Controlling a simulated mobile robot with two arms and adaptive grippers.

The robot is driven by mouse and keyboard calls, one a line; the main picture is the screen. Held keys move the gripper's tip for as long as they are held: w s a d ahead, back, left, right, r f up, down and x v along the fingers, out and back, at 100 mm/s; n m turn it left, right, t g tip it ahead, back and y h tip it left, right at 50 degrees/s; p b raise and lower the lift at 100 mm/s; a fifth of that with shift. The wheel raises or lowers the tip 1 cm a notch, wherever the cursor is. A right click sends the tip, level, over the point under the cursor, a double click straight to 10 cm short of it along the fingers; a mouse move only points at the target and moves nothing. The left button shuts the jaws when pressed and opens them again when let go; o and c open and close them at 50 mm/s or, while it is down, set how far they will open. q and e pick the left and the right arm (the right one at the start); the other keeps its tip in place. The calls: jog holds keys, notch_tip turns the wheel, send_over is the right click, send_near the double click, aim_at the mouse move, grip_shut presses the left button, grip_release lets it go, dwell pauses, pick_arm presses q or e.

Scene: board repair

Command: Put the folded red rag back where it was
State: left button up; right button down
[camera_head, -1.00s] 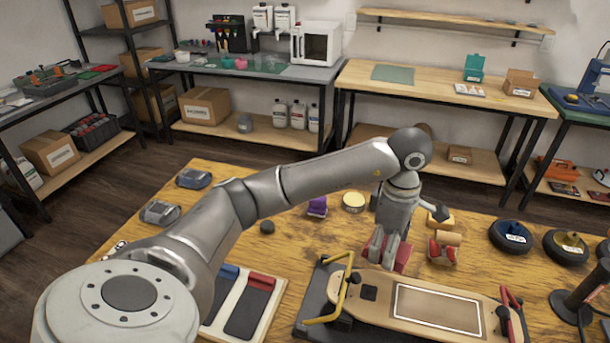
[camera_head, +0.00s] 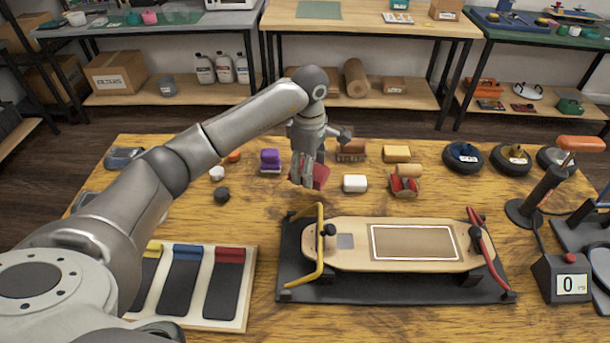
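The folded red rag (camera_head: 320,176) is in my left gripper (camera_head: 302,182), behind the left end of the skateboard deck. The gripper points down with its fingers at the rag's left side and appears shut on it. The fingers hide part of the rag. I cannot tell whether the rag touches the table or hangs just above it. My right gripper is not in view.
A purple block (camera_head: 270,159) stands left of the rag, and a white block (camera_head: 355,183) to its right. The deck (camera_head: 345,256) lies in front on a black mat with a yellow clamp bar (camera_head: 320,262). Bare wood (camera_head: 250,210) shows front-left of the rag.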

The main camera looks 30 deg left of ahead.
pick_arm(q)
jog(key=f, duration=0.1)
jog(key=w+a+f, duration=0.2)
jog(key=shift+f, duration=0.15)
jog(key=shift+w+f+p, duration=0.15)
jog(key=shift+f+p, duration=0.25)
jog(key=shift+f, duration=1.2)
jog(key=shift+f, duration=0.15)
jog(key=o, duration=1)
notch_tip(320, 180, up, 12)
jog(key=shift+r+b, duration=0.2)
jog(key=shift+b, duration=0.4)
